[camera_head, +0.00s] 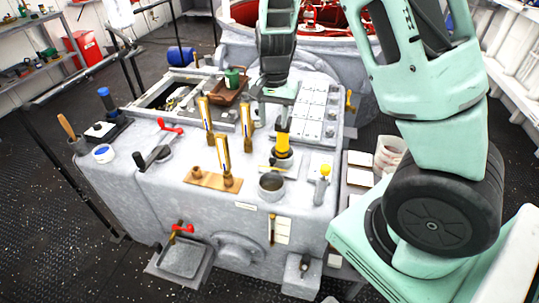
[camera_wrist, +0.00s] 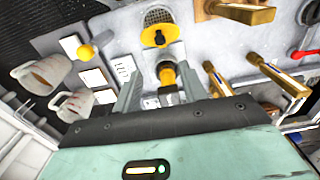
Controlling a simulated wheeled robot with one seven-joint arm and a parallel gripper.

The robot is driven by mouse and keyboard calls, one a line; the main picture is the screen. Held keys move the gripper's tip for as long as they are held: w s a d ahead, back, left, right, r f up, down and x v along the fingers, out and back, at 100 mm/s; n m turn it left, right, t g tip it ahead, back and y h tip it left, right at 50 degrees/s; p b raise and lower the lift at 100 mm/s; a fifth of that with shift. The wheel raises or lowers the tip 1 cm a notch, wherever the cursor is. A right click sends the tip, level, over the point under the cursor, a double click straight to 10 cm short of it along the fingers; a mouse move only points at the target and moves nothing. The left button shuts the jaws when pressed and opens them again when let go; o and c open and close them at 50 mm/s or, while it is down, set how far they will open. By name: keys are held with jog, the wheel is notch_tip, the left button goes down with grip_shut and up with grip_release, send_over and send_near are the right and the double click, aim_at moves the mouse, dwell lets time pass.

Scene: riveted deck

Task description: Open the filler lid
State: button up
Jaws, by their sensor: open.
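The grey filler cup (camera_head: 271,187) stands near the front of the grey casing. Its mouth is uncovered, and a mesh strainer (camera_wrist: 158,16) shows in it. The yellow filler lid (camera_wrist: 160,35) is at the cup's far edge, turned back from the mouth; it shows as a thin yellow strip in the head view (camera_head: 265,168). My gripper (camera_head: 282,112) is open and points down just behind the lid, over a yellow cylinder (camera_head: 283,142) on a dark collar. In the wrist view the cylinder (camera_wrist: 167,77) shows between my fingers (camera_wrist: 158,65); contact cannot be told.
Several brass uprights (camera_head: 223,155) stand left of the cup. A yellow-knobbed lever (camera_head: 324,172) is at its right. A red-handled crank (camera_head: 160,145) is at the left. A brown tray (camera_head: 229,92) with a green cup lies behind. White mugs (camera_head: 389,152) stand beyond the right edge.

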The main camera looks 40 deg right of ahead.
notch_tip(320, 180, down, 14)
jog(key=shift+f, duration=0.1)
dwell(0.4)
grip_shut()
